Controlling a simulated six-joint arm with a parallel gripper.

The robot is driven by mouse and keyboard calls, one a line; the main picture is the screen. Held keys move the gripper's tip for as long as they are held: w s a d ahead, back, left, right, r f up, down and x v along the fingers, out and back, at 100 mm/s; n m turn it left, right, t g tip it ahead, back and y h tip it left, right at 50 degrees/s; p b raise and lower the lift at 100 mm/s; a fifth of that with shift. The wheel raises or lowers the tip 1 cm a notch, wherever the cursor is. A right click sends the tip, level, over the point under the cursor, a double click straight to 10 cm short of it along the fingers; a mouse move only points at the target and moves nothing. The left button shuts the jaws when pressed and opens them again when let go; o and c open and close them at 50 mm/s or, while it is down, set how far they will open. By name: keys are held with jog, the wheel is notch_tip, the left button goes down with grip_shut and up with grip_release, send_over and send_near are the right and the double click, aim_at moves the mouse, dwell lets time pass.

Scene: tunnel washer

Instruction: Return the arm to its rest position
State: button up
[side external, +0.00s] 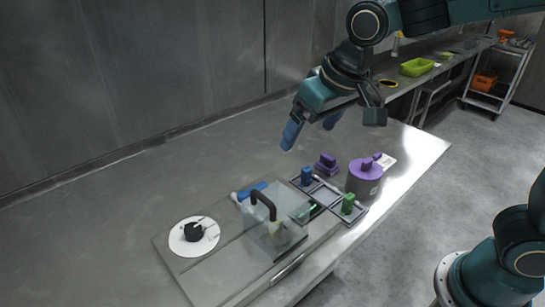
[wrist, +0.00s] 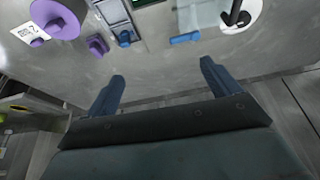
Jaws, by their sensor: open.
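My gripper (side external: 309,130) is open and empty, with its two blue fingers apart in the air above the steel table (side external: 235,158). In the wrist view my gripper (wrist: 160,88) shows both fingers spread, with only the bare tabletop seen between them. My arm reaches in from the upper right of the side external view. No object touches the fingers.
A steel wall (side external: 130,70) stands behind.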

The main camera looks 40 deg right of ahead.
jog(key=s+d, duration=0.5)
jog(key=s, duration=0.3)
jog(key=s+d+t, duration=0.1)
jog(key=s+d, duration=0.5)
jog(key=s, duration=0.3)
jog(key=shift+s+d, duration=0.15)
jog(key=shift+s, duration=0.15)
